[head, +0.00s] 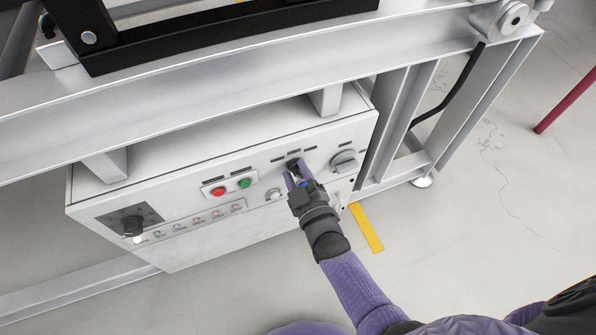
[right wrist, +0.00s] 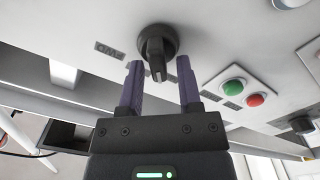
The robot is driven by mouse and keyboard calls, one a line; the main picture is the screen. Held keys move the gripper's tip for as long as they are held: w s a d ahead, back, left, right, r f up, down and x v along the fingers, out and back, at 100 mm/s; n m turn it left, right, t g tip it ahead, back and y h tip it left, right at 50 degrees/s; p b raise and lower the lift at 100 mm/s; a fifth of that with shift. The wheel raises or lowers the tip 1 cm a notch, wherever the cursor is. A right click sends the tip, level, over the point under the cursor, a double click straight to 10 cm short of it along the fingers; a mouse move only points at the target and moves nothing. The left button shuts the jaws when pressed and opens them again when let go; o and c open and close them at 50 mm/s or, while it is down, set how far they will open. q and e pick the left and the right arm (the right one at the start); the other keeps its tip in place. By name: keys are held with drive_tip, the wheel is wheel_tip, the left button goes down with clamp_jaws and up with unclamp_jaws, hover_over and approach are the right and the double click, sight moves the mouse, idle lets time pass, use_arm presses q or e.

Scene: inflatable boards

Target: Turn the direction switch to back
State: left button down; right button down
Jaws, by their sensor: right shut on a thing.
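The direction switch appears to be the black rotary knob (head: 293,163) on the upper part of the control box front. My right gripper (head: 297,174) is at this knob. In the right wrist view the two purple fingers of my right gripper (right wrist: 160,68) lie on either side of the handle, shut on it. The fingers partly hide the knob in the head view. My left gripper is not in view.
The white control box (head: 200,243) hangs under a grey metal frame (head: 240,65). A grey rotary switch (head: 344,161) sits right of the knob. A red button (head: 218,191) and a green button (head: 245,183) are to its left. Another black knob (head: 132,225) is at far left.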

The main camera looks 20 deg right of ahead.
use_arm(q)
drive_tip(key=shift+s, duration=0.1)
use_arm(e)
drive_tip(key=shift+f+n, duration=0.1)
drive_tip(key=shift+n, duration=0.4)
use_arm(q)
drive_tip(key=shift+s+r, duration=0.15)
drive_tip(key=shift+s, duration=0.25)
use_arm(e)
drive_tip(key=c, duration=0.6)
unclamp_jaws()
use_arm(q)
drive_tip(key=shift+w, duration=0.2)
use_arm(e)
drive_tip(key=shift+s, duration=0.3)
use_arm(q)
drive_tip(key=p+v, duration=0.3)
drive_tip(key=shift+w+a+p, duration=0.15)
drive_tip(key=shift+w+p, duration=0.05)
drive_tip(key=shift+p, duration=0.15)
use_arm(e)
drive_tip(key=s, duration=0.9)
drive_tip(key=shift+s+d, duration=0.15)
drive_tip(key=shift+s, duration=0.05)
